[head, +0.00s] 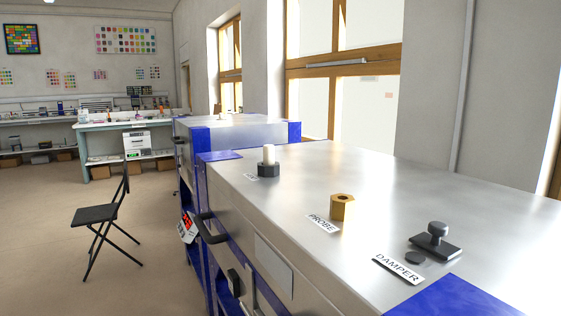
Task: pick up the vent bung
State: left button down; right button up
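A pale, upright peg (268,153) stands in a dark collar (268,170) on the kiln's metal top, near its far left end; it is probably the vent bung. The small label (251,177) in front of it is too small to read. How deep the peg sits in the collar is hidden. Neither of my grippers is in view.
A brass hex fitting (342,207) stands by the PROBE label (323,223). A black knobbed damper plate (436,241) and a dark disc (415,258) lie behind the DAMPER label (398,269). A handle (212,231) juts from the kiln's front. A black chair (103,214) stands left.

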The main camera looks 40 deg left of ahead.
aim_at(269, 150)
jog(key=k, duration=0.5)
jog(key=u, duration=2.55)
jog(key=i, duration=4.55)
jog(key=z, duration=3.6)
